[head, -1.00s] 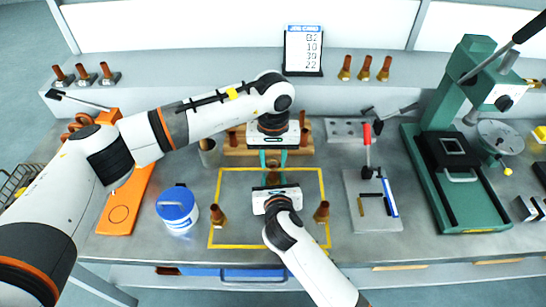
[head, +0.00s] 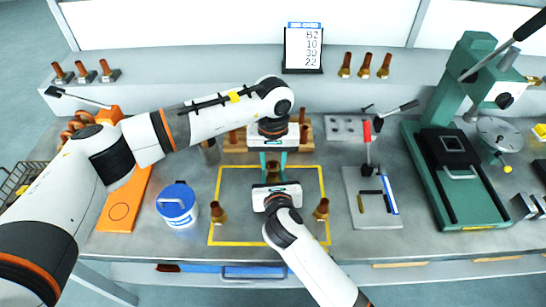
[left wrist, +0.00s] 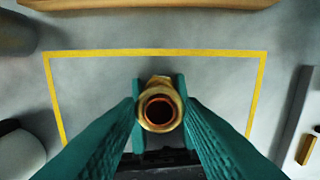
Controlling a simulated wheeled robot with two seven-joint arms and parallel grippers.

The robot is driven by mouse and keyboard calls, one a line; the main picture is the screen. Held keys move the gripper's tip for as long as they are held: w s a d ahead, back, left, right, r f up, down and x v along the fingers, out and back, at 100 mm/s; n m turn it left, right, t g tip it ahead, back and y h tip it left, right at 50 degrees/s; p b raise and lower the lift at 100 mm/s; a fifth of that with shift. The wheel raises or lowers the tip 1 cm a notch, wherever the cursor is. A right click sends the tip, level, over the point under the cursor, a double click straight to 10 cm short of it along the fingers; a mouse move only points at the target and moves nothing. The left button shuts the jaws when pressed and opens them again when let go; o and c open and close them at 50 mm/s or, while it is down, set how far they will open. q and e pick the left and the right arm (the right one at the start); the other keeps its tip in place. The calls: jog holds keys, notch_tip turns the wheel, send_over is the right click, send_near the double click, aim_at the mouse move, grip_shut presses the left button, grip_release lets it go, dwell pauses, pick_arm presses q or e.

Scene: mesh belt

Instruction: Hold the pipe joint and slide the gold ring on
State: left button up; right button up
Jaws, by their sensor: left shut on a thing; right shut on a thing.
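The pipe joint (left wrist: 158,112), a copper tube seen end-on, stands between my grippers in the left wrist view. It also shows in the head view (head: 272,177). The gold ring (left wrist: 160,126) encircles its open end; how far down it sits cannot be told. My left gripper (head: 272,172) comes from behind, its green fingers shut on the gold ring from both sides, as the left wrist view shows (left wrist: 159,104). My right gripper (head: 272,184) comes from the front and is shut on the pipe joint; its fingers are mostly hidden.
Two more copper joints stand left (head: 218,213) and right (head: 321,209) by the yellow outline (head: 232,167). A blue-lidded tub (head: 177,203) is at left, a grey plate with tools (head: 372,215) at right, a green press (head: 455,190) farther right. A wooden rack (head: 236,148) is behind.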

pick_arm(q)
jog(key=shift+f, duration=0.7)
jog(key=o, duration=1)
jog(key=shift+o, duration=0.2)
jog(key=shift+r, duration=0.1)
notch_tip(320, 180, up, 12)
pick_arm(e)
jog(key=o, duration=1.1)
jog(key=shift+o, duration=0.2)
jog(key=shift+s, duration=0.1)
